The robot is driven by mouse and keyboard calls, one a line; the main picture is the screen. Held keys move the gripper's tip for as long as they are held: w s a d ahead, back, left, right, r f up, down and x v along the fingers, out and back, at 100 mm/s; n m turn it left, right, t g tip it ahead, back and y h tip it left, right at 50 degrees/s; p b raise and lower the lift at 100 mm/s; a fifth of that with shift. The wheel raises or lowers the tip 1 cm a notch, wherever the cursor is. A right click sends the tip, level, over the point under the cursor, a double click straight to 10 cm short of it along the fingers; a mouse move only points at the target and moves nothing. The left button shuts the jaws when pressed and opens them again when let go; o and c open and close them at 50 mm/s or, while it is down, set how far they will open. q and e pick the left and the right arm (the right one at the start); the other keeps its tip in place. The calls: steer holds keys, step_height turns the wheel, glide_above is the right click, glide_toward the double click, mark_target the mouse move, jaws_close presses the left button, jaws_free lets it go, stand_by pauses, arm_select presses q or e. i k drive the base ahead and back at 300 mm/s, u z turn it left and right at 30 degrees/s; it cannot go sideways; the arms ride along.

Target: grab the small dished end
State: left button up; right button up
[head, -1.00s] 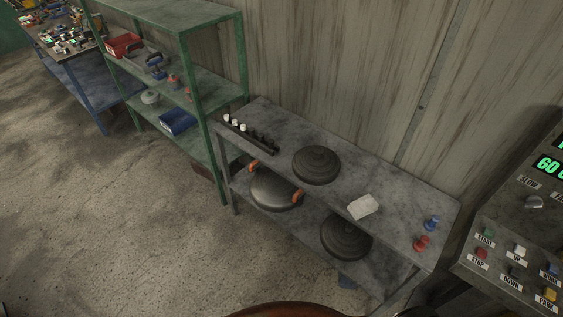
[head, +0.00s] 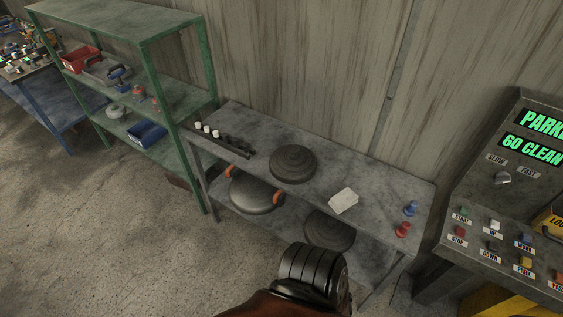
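A shiny steel domed dish (head: 254,196) with two orange pieces at its rim stands on the lower shelf of the grey bench (head: 375,203). The bench top hides part of it. A dark stepped round piece (head: 293,164) lies on the bench top. A similar dark round piece (head: 329,232) is on the lower shelf, partly covered. I cannot tell for sure which of these is the small dished end; the steel dish looks most like one. Neither of my grippers is in view.
A black ribbed cylinder (head: 312,272) on a brown body rises at the bottom edge; I cannot tell what it is. The bench top holds a white cloth (head: 344,201), a red knob (head: 402,230) and a blue knob (head: 410,209). A control panel (head: 470,213) stands right, a green shelf (head: 185,160) left.

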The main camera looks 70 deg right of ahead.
mark_target(291, 164)
steer(key=i, duration=0.7)
steer(key=z, duration=2.15)
